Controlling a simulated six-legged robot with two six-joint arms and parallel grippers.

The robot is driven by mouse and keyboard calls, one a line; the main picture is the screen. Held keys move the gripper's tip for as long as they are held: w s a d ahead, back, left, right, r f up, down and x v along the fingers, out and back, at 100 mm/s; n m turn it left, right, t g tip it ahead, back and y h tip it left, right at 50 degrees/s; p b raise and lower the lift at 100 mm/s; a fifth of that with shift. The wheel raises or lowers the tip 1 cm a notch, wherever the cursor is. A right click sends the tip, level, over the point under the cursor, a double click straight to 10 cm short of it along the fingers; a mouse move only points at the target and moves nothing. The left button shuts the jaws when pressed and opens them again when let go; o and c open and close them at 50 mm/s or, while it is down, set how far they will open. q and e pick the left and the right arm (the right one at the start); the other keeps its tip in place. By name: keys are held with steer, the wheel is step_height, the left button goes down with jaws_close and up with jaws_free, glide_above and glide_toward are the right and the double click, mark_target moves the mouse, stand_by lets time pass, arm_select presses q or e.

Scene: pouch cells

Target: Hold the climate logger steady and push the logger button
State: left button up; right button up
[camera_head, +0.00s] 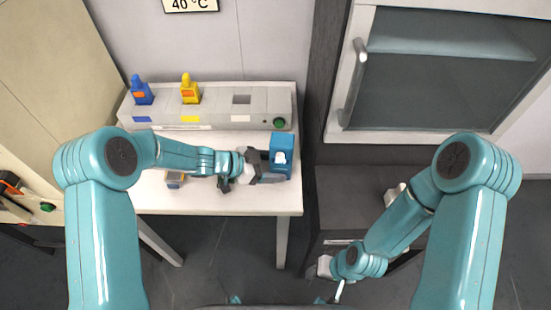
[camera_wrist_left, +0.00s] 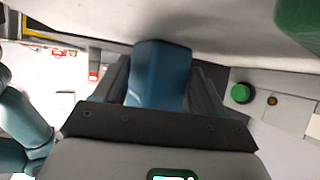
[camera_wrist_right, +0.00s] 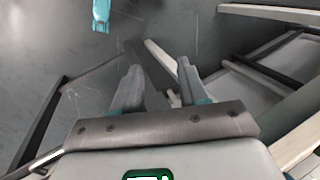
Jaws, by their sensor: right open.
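The climate logger (camera_head: 281,142) is a blue box standing upright at the right end of the white table, with a small white patch on its face; I cannot tell whether that patch is the button. My left gripper (camera_head: 268,166) reaches it from the left. In the left wrist view the blue body (camera_wrist_left: 160,75) sits between the two fingers, which lie close along both its sides and appear shut on it. My right gripper (camera_wrist_right: 158,75) is open and empty over the grey floor, well away from the logger; in the head view it is low, right of the table.
A grey station (camera_head: 210,112) with blue (camera_head: 141,92) and yellow (camera_head: 190,92) handled pieces and a green button (camera_head: 279,123) stands behind the logger. The white table (camera_head: 235,202) has a small item (camera_head: 175,180) on it. A dark cabinet with a glass-door oven (camera_head: 450,75) stands right.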

arm_select(q)
steer(key=shift+s, duration=0.1)
steer(key=c, duration=0.6)
arm_select(e)
jaws_close()
stand_by(1.4)
